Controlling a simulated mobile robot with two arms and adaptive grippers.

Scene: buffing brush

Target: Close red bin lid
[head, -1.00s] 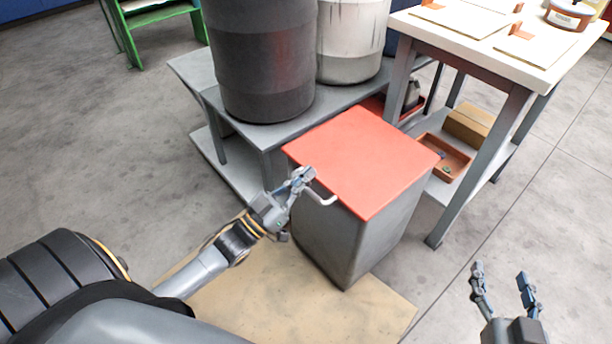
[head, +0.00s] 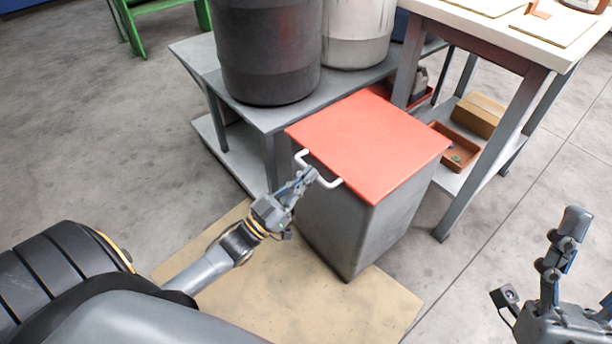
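The red bin lid (head: 368,145) lies flat on top of the grey bin (head: 345,225), with no visible gap along its near edges. A white bar handle (head: 333,183) sticks out from the lid's left front edge. My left gripper (head: 306,176) is at the handle, its fingertips overlapping the middle of the bar in the head view. Whether the fingers are closed around the bar or just in front of it cannot be told. My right gripper (head: 570,225) is at the lower right, away from the bin, with one finger clearly seen pointing up and holding nothing visible.
A low grey table (head: 200,55) with a dark barrel (head: 268,50) and a pale barrel (head: 357,30) stands behind the bin. A white-topped workbench (head: 500,35) stands to the right, with a box (head: 480,115) on its lower shelf. A tan mat (head: 265,290) lies in front.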

